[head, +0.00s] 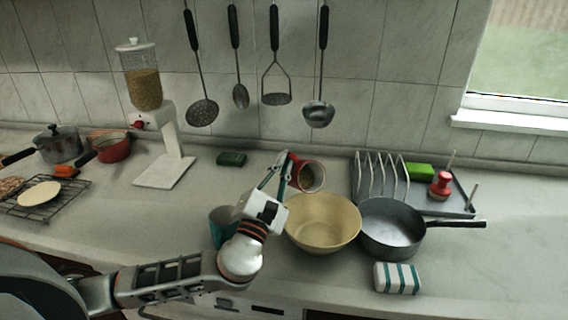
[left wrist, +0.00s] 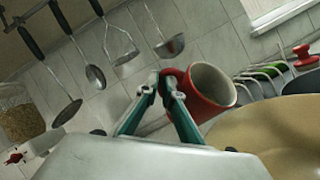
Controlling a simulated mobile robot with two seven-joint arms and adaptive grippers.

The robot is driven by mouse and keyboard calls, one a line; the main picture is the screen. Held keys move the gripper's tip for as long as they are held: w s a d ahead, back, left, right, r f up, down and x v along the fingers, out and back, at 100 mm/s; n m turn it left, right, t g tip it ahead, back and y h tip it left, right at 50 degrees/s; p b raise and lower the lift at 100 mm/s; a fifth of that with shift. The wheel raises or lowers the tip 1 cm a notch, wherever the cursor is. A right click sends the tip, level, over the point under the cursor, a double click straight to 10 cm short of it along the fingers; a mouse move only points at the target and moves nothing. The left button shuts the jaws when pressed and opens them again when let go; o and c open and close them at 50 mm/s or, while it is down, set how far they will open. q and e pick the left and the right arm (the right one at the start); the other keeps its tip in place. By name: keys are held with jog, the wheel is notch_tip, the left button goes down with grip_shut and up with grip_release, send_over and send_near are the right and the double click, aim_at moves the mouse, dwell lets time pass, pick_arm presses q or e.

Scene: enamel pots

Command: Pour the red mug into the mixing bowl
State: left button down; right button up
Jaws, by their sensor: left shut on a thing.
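The red mug (head: 293,172) is held up just behind the far rim of the mixing bowl, tilted with its mouth toward the right and front. My left gripper (head: 282,168) is shut on the mug's left side. In the left wrist view the gripper's fingertips (left wrist: 167,82) meet at the side of the red mug (left wrist: 192,100), whose pale inside shows. The cream mixing bowl (head: 323,235) stands on the counter below and in front of the mug. The bowl also fills the lower right of the left wrist view (left wrist: 270,138). No falling stream is visible. My right gripper is out of view.
A grey saucepan (head: 392,228) stands against the bowl's right side, with a striped block (head: 397,278) in front. A teal mug (head: 221,222) is partly hidden behind my left arm. A dish rack (head: 375,178) stands behind the saucepan. A grain dispenser (head: 150,105) is at the back left.

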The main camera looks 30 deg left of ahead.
pick_arm(q)
jog(key=shift+s+d+f+m+t+b, duration=0.15)
jog(key=shift+m+t+b, duration=0.15)
jog(key=shift+m+b, duration=0.2)
jog(key=shift+s+d+r+m+t+h, duration=0.2)
jog(key=shift+s+d+m+t+h, duration=0.1)
jog(key=shift+d+m+h, duration=0.25)
jog(key=shift+s+d+m+h, duration=0.15)
jog(key=shift+m+h, duration=0.1)
jog(key=shift+s+d+r+m+t+h+b, duration=0.25)
jog(key=shift+s+d+r+m+h, duration=0.15)
jog(key=shift+m+h, duration=0.6)
jog(key=shift+s+d+r+m+t+h+b, duration=0.2)
jog(key=shift+d+r+m+h, duration=0.4)
jog(key=shift+m, duration=0.6)
jog(key=shift+s+d+r+m+t+h+b, duration=0.15)
jog(key=shift+s+d+r+m+t+h, duration=0.2)
jog(key=shift+m+h, duration=0.65)
jog(key=shift+r+m, duration=0.1)
jog(key=shift+m, duration=0.2)
